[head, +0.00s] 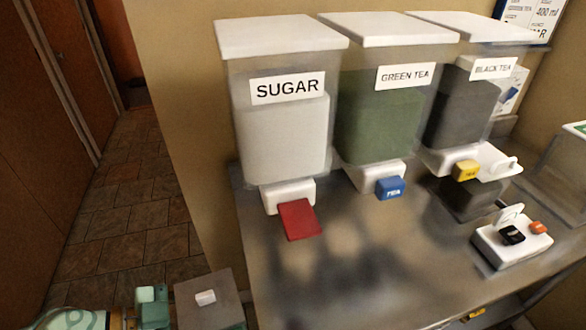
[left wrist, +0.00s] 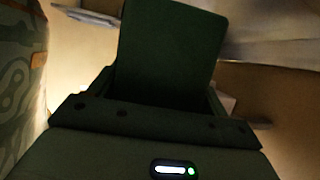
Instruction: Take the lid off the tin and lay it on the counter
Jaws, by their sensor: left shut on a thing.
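A flat grey square plate with a small white knob (head: 208,298), which looks like the lid, is at the bottom left of the head view. My left gripper (head: 152,306) is at its left edge. In the left wrist view a dark flat panel (left wrist: 170,45) stands out from between the jaws, which are shut on it; it looks like the same lid, held clear of the counter's left edge. I cannot pick out the tin for certain. My right gripper is not in view.
The metal counter (head: 330,285) carries sugar (head: 285,135), green tea (head: 380,120) and black tea (head: 460,110) dispensers along the wall. A white device (head: 512,243) with a black part stands at the right. The counter's front left is clear; tiled floor (head: 120,190) lies left of it.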

